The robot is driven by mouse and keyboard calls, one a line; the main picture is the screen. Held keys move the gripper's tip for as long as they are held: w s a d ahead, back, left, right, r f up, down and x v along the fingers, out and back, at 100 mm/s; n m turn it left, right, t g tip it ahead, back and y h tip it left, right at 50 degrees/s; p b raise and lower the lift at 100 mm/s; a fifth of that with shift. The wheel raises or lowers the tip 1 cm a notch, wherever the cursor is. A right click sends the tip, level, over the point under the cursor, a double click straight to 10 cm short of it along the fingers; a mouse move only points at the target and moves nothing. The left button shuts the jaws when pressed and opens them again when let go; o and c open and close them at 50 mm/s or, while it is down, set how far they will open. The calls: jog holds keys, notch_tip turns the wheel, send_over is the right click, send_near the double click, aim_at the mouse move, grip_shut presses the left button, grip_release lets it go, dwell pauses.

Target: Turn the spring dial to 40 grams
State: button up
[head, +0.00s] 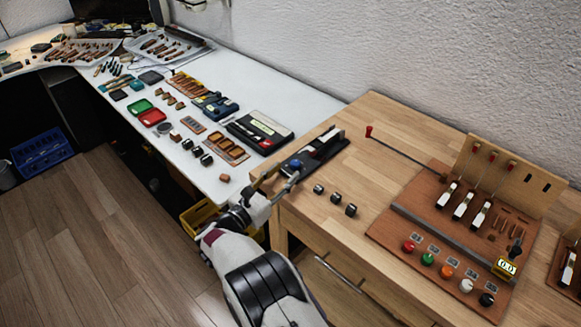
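My gripper (276,181) is at the left edge of the wooden bench, just in front of a black device (318,152) with a blue part. Its two fingers look spread apart with nothing between them. Whether a finger touches the device is too small to tell. A row of coloured knobs lies along the front of the brown action board: red (408,246), green (427,259), orange (446,272), white (466,285) and black (486,299). Small grey labels sit behind them, too small to read. I cannot tell which knob is the spring dial. My gripper is far left of them.
Upright hammers (464,204) stand behind a grey rail (440,230). Small black weights (335,199) lie on the bench between gripper and board. A red-tipped rod (405,153) lies behind. The white table (320,103) holds many parts.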

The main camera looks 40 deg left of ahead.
aim_at(293, 165)
jog(key=shift+w+a, duration=0.15)
jog(key=shift+w, duration=0.85)
jog(key=shift+w+a, duration=0.1)
jog(key=shift+w, duration=0.85)
grip_shut()
